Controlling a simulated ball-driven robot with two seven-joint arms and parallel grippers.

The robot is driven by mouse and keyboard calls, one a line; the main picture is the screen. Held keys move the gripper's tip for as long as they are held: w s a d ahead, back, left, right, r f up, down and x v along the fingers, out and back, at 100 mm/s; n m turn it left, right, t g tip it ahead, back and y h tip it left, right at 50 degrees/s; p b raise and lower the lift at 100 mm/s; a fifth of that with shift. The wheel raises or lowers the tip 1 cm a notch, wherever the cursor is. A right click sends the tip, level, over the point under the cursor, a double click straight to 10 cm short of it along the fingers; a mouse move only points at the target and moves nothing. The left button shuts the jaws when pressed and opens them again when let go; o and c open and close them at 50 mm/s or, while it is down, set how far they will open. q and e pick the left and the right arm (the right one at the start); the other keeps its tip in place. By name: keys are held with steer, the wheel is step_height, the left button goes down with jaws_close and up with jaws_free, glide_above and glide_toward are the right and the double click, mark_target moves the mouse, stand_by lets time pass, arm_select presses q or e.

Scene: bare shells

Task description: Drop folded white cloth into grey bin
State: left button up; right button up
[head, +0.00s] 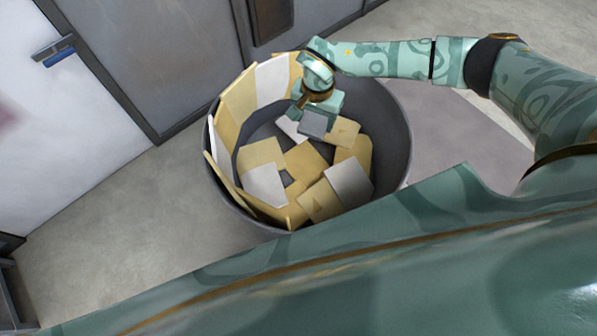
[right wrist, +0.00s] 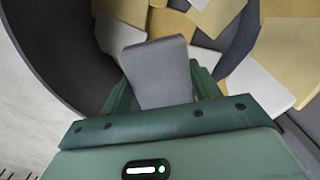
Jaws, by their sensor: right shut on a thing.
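A folded cloth (head: 313,124), which looks grey in this light, is held by my right gripper (head: 316,108). In the right wrist view the cloth (right wrist: 160,72) sits flat between the two fingers of the gripper (right wrist: 160,90), with its far end sticking out past them. The grey bin (head: 391,130) is large and round. My right gripper and the cloth are over its inside, within the rim as seen from above. How high the cloth hangs above the contents I cannot tell. My left gripper is not in view.
The bin holds several tan and white flat pieces (head: 306,160), some leaning up along its left wall. A white door (head: 70,110) with a handle and grey panels stand behind at the left. The floor (head: 120,235) left of the bin is clear.

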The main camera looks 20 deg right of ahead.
steer(key=shift+w+d+f+m, duration=0.15)
steer(key=shift+w+f+m, duration=0.15)
steer(key=shift+w+m, duration=0.25)
steer(key=shift+w+d+f+m, duration=0.1)
steer(key=shift+w+f+m, duration=0.2)
steer(key=shift+w+m, duration=0.25)
steer(key=shift+w+f, duration=0.15)
steer(key=shift+f, duration=0.15)
step_height(320, 180, down, 6)
steer(key=b, duration=0.4)
steer(key=shift+d+r+b, duration=0.1)
steer(key=shift+r+b, duration=0.15)
steer(key=shift+b, duration=0.15)
steer(key=o, duration=1)
steer(key=shift+o, duration=0.2)
steer(key=shift+r, duration=0.1)
step_height(320, 180, up, 16)
steer(key=p, duration=0.3)
steer(key=shift+r, duration=0.1)
